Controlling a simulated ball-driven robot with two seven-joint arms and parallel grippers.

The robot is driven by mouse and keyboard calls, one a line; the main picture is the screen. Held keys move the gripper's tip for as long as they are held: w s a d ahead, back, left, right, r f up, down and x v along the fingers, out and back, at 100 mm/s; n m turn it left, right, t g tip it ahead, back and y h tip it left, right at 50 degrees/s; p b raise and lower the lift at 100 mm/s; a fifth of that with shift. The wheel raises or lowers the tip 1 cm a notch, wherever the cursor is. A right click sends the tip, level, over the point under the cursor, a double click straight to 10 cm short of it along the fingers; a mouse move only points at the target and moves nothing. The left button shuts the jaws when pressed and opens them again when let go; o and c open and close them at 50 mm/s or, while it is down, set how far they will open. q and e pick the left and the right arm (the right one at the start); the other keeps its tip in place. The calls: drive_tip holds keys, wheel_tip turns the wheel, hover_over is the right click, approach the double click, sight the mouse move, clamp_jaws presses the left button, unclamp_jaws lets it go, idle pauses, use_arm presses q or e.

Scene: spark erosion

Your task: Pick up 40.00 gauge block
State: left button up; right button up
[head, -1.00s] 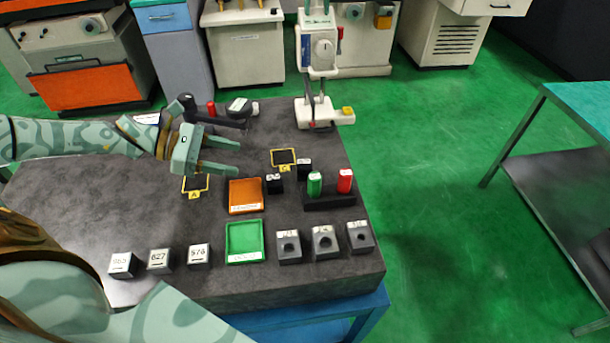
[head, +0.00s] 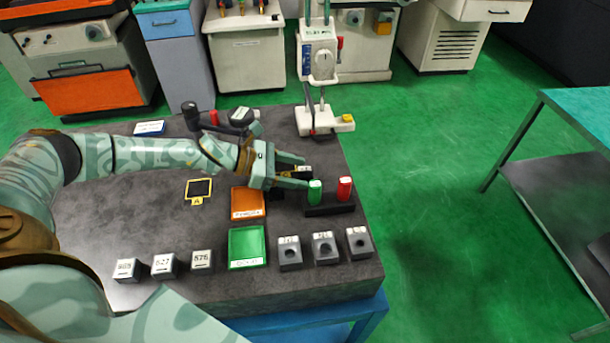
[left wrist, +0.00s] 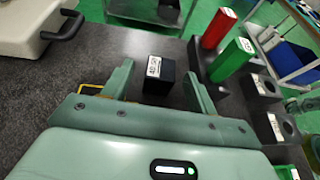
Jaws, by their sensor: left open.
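A small black gauge block (left wrist: 158,76) with a white label stands on the dark tabletop. Its label seems to begin with 40, but is too small to read fully. My left gripper (left wrist: 159,70) is open, with one finger on each side of the block and visible gaps. In the head view my left gripper (head: 304,172) is low over the right part of the table. The block there is mostly hidden by the fingers.
A green block (head: 315,192) and a red block (head: 345,188) stand in a black holder just right of the fingers. An orange tray (head: 247,203) and a green tray (head: 246,247) lie nearer. A white-based instrument (head: 322,121) stands behind.

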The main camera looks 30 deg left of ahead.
use_arm(q)
drive_tip(key=shift+c, duration=0.4)
drive_tip(key=c, duration=1)
clamp_jaws()
drive_tip(key=shift+r, duration=0.15)
